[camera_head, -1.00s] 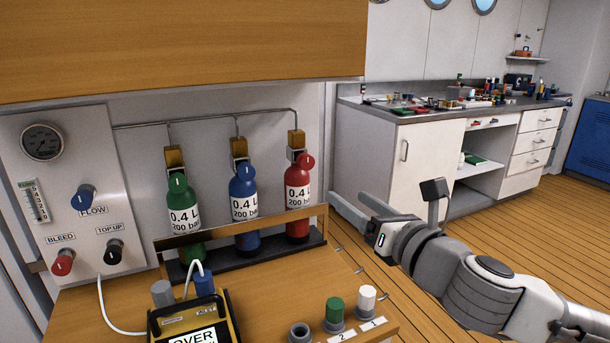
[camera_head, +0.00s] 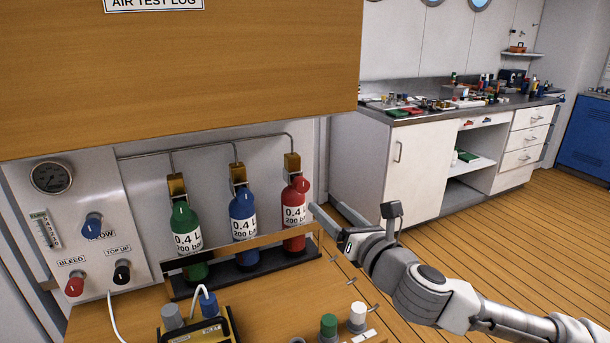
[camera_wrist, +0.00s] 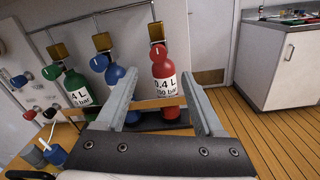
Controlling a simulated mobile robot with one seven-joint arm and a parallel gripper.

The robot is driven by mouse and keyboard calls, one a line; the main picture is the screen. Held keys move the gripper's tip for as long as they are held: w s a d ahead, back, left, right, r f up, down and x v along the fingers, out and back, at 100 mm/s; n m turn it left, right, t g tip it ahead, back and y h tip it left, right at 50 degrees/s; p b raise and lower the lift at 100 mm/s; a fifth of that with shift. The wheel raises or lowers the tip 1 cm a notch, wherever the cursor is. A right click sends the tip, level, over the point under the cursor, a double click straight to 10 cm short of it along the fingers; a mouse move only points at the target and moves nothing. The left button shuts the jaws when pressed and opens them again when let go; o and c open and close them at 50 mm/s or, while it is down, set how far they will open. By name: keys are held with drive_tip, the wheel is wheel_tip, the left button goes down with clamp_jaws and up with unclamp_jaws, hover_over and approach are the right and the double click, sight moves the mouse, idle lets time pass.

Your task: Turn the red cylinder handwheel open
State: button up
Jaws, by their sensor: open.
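The red cylinder (camera_head: 293,218) stands upright at the right end of a rack, beside the blue cylinder (camera_head: 243,217) and the green cylinder (camera_head: 187,238). Its round red handwheel (camera_head: 303,184) sits near its top, on the front right. In the wrist view the red handwheel (camera_wrist: 158,53) shows a pale mark, and the red cylinder (camera_wrist: 164,82) appears between my fingers. My gripper (camera_head: 324,213) is open and empty, just right of the red cylinder and apart from the handwheel. Both fingers of my gripper (camera_wrist: 160,86) show in the wrist view.
A wooden rail (camera_head: 265,242) crosses in front of the cylinders. A panel with a gauge (camera_head: 52,177) and several knobs stands left. A wooden cabinet (camera_head: 230,70) overhangs the cylinders. Small pegs and a yellow-black device (camera_head: 200,330) are on the bench in front. Open floor lies right.

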sight(304, 187)
drive_tip(key=p+x, duration=0.4)
drive_tip(key=x, duration=0.7)
drive_tip(key=shift+s+a+f, duration=0.1)
drive_tip(key=shift+a+f, duration=0.05)
clamp_jaws()
idle(0.3)
